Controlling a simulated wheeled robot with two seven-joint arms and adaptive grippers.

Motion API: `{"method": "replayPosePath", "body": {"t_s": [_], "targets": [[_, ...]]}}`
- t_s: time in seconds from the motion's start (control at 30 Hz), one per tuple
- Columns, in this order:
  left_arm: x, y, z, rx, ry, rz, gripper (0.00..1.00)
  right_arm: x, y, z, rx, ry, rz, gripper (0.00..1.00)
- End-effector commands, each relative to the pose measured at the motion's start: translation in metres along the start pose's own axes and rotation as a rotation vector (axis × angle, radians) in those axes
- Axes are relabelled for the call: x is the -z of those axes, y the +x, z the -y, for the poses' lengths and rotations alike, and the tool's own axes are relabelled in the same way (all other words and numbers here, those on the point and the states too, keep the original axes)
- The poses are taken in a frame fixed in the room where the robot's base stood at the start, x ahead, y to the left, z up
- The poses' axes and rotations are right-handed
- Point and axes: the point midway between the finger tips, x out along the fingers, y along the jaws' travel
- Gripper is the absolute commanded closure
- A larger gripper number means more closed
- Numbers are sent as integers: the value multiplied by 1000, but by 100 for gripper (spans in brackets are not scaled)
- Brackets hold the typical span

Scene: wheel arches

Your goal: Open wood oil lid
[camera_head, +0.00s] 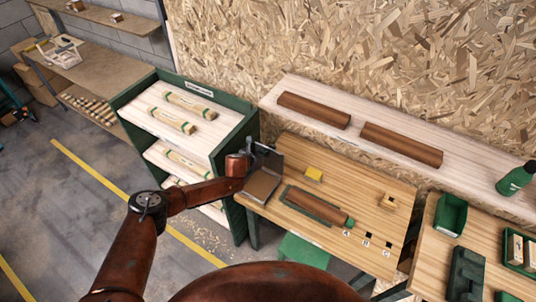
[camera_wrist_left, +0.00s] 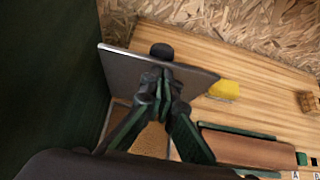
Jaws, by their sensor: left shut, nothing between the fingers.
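The wood oil lid (camera_head: 270,158) is a flat grey panel at the left end of the work table, raised steeply at the back of a shallow box (camera_head: 262,186) with a brown inside. In the left wrist view the lid (camera_wrist_left: 122,66) spans behind my fingers, and a dark round knob (camera_wrist_left: 162,50) shows at its top edge. My left gripper (camera_wrist_left: 163,88) is shut and empty, its tips at the near face of the lid; I cannot tell whether they touch. In the head view the lid and wrist partly hide it. My right gripper is not in view.
A yellow block (camera_head: 314,173) and a brown curved piece in a green holder (camera_head: 318,206) lie right of the box. A green shelf rack (camera_head: 246,130) stands close on the left. Two brown arches (camera_head: 402,144) lie on the back shelf. Bare table lies between the yellow block and the wooden block (camera_head: 388,201).

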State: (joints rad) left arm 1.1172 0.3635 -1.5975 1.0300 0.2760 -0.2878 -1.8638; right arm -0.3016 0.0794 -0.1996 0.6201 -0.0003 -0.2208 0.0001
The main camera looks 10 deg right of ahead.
Motion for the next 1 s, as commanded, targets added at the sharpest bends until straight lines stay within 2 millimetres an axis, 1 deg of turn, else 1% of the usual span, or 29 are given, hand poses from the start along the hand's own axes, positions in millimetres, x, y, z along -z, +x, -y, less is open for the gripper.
{"method": "replayPosePath", "body": {"t_s": [0.17,0.27,0.37,0.8,1.0], "targets": [[-1,-1,1,2,1,0,100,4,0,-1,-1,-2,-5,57],[0,-7,0,2,1,0,100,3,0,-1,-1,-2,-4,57],[0,-18,0,1,2,0,100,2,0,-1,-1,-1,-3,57],[-1,-89,0,2,1,0,100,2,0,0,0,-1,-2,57],[0,-112,0,1,1,0,100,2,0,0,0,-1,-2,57]]}}
